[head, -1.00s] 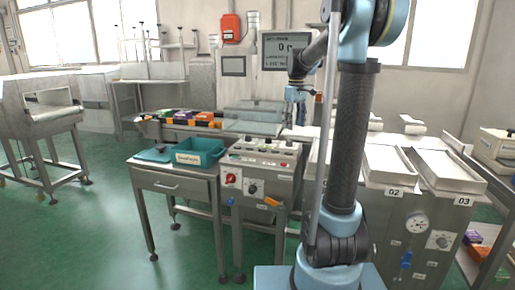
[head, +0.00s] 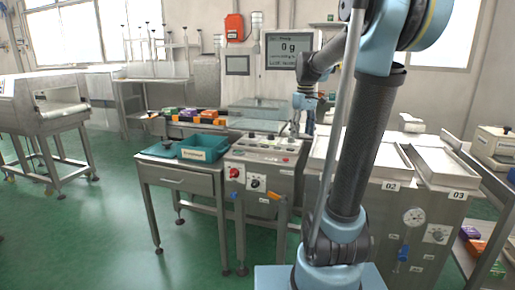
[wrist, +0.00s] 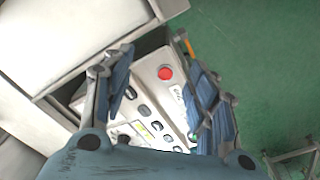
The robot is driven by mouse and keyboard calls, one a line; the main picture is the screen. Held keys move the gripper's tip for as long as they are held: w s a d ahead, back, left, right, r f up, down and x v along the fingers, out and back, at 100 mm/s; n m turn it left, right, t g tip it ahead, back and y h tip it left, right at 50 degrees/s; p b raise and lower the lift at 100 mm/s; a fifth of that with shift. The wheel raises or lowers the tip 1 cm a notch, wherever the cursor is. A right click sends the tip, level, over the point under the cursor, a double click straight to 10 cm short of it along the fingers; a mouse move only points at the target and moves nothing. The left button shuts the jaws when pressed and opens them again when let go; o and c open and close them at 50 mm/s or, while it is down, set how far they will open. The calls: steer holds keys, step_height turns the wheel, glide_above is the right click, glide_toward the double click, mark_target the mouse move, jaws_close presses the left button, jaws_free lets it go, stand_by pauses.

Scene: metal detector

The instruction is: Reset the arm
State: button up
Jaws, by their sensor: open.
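My gripper (head: 302,125) hangs at the end of my bent arm, in front of the weighing display and near the back right of the control panel (head: 262,149) in the head view. In the wrist view my gripper (wrist: 153,45) has its two blue-padded fingers spread apart, with nothing between them. Beyond the fingers is a light panel (wrist: 150,100) with a red button (wrist: 165,73) and several dark oval controls. No object is held.
A teal bin (head: 204,148) stands on a steel table (head: 178,178) at left. Coloured packs (head: 195,115) lie on the conveyor behind. White trays (head: 440,166) labelled 02 and 03 are at right. The display (head: 290,50) reads 0 g. Green floor at front left is clear.

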steer(key=s+f+m+t, duration=0.1)
steer(key=s+f+m, duration=0.1)
steer(key=s+f, duration=0.8)
steer(key=s+d+f+m, duration=0.1)
steer(key=s+f+m, duration=0.2)
steer(key=s+f, duration=0.6)
steer(key=s, duration=0.7)
steer(key=shift+s+d+f+m+t, duration=0.2)
steer(key=shift+f+m+t, duration=0.1)
steer(key=shift+f+t, duration=0.1)
steer(key=shift+w+f, duration=0.15)
steer(key=shift+w, duration=0.35)
